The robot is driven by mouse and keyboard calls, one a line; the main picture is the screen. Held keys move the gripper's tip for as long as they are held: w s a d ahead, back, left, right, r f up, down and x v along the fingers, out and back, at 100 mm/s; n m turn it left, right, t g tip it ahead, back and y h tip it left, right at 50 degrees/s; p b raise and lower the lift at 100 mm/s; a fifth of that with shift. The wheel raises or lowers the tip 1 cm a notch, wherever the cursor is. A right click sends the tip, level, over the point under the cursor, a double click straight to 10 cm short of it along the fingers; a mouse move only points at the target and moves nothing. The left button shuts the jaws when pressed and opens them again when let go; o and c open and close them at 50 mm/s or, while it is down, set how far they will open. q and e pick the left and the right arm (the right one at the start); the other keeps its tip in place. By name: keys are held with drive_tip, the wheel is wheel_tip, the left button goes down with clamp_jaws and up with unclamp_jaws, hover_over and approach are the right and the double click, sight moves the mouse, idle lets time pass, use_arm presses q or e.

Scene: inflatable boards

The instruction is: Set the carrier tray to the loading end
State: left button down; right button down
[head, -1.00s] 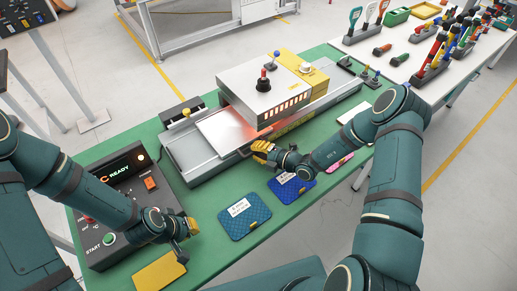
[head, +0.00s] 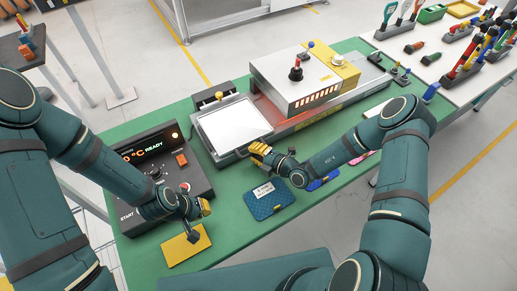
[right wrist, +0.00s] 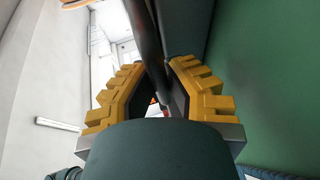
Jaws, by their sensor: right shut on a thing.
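The carrier tray (head: 236,122) is a pale, flat plate with a metal rim in the head view. It lies at the left end of the grey rail bed, clear of the heating press (head: 305,84). My right gripper (head: 259,151) is at the tray's front right corner. In the right wrist view its yellow-padded fingers (right wrist: 158,98) are closed around a dark bar, which I take to be the tray's handle. My left gripper (head: 194,225) hangs over a yellow pad (head: 186,246) beside the control box; its finger opening is unclear.
The control box (head: 155,160) reads READY and stands left of the rail. A blue board (head: 268,200) lies in front of the tray, with another blue piece (head: 322,180) partly behind my right arm. A white table (head: 430,60) of tools stands at the right.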

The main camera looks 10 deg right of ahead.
drive_tip(key=shift+s+a, duration=0.1)
drive_tip(key=shift+a, duration=0.15)
drive_tip(key=c, duration=1)
unclamp_jaws()
drive_tip(key=shift+a, duration=0.1)
drive_tip(key=shift+s+d, duration=0.25)
drive_tip(key=shift+d, duration=0.25)
drive_tip(key=v, duration=1.1)
drive_tip(key=shift+s+a+r, duration=0.1)
drive_tip(key=shift+r, duration=0.05)
